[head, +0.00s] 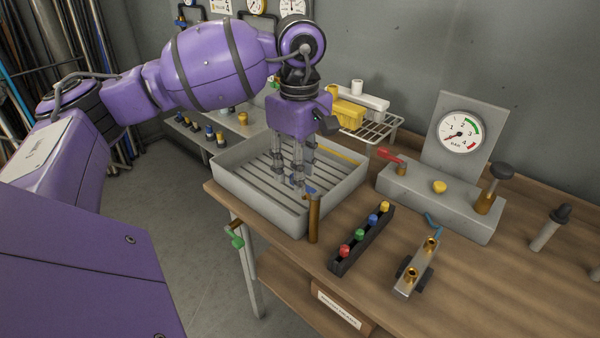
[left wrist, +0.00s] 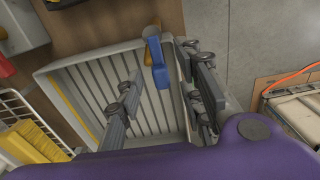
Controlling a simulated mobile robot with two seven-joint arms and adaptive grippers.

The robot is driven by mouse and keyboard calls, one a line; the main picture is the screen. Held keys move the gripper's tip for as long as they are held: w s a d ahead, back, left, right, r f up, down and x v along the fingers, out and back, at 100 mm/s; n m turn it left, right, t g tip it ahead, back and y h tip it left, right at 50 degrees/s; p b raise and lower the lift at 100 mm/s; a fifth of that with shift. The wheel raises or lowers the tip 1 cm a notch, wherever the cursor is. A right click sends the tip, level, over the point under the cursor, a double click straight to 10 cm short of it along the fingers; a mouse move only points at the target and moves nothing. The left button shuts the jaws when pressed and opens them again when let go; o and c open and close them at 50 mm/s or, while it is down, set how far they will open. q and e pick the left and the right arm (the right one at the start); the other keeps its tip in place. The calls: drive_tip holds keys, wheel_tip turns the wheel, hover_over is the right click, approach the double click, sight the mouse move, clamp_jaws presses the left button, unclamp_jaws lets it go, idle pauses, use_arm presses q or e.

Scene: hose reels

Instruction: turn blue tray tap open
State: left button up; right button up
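The blue tray tap (head: 310,190) has a blue lever on top of an upright brass post (head: 314,220) at the grey tray's (head: 340,192) near right corner. In the left wrist view the blue lever (left wrist: 158,68) lies between the two finger lines, closer to the right-hand finger. My left gripper (head: 297,178) points down over the tray, beside the tap. Its fingers stand wide apart in the left wrist view (left wrist: 165,95), with nothing held. Whether a finger touches the lever cannot be told. My right gripper is not in view.
A rack of coloured knobs (head: 361,238) and a brass-fitted block (head: 416,267) stand right of the tap. A gauge panel (head: 460,135) with a red-handled valve (head: 390,156) is behind. A green-handled tap (head: 236,241) hangs at the bench's left edge. A wire rack (head: 375,130) stands behind the tray.

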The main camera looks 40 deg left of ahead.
use_arm(q)
drive_tip(key=shift+f, duration=0.7)
clamp_jaws()
